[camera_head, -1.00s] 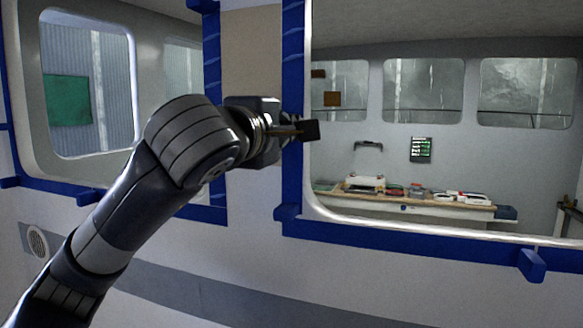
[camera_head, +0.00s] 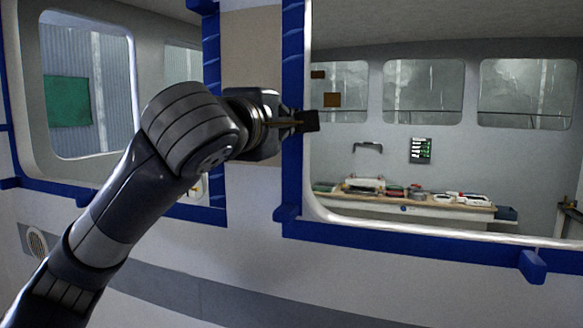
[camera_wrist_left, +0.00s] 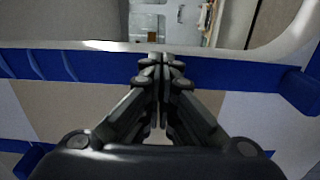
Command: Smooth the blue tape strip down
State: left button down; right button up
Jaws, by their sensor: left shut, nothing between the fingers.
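Blue tape (camera_head: 292,180) runs down the left side of the large right-hand window. Several light diagonal creases show on its upper part, above my left gripper; below the gripper it looks flat. In the left wrist view this strip (camera_wrist_left: 230,75) runs across the picture, with creases at the left and a smoother stretch at the right. My left gripper (camera_head: 312,121) is shut and empty, its fingertips over the strip at the window edge. The fingertips (camera_wrist_left: 160,62) also overlap the strip in the wrist view; whether they touch it I cannot tell. My right gripper is out of view.
Another blue strip (camera_head: 211,60), also creased, runs beside the left window (camera_head: 88,85). Blue tape (camera_head: 420,251) runs below the right window, with a loose-looking tab (camera_head: 532,266). A cluttered bench (camera_head: 420,210) stands beyond the window opening. The lower wall is clear.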

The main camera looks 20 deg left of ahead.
aim_at(292, 57)
pick_arm(q)
jog(key=shift+r+p, duration=0.6)
jog(key=shift+r, duration=0.8)
jog(key=shift+r+p, duration=1.05)
jog(key=shift+r, duration=0.8)
jog(key=shift+w+r, duration=0.1)
jog(key=shift+r+p, duration=0.95)
jog(key=shift+r, duration=0.9)
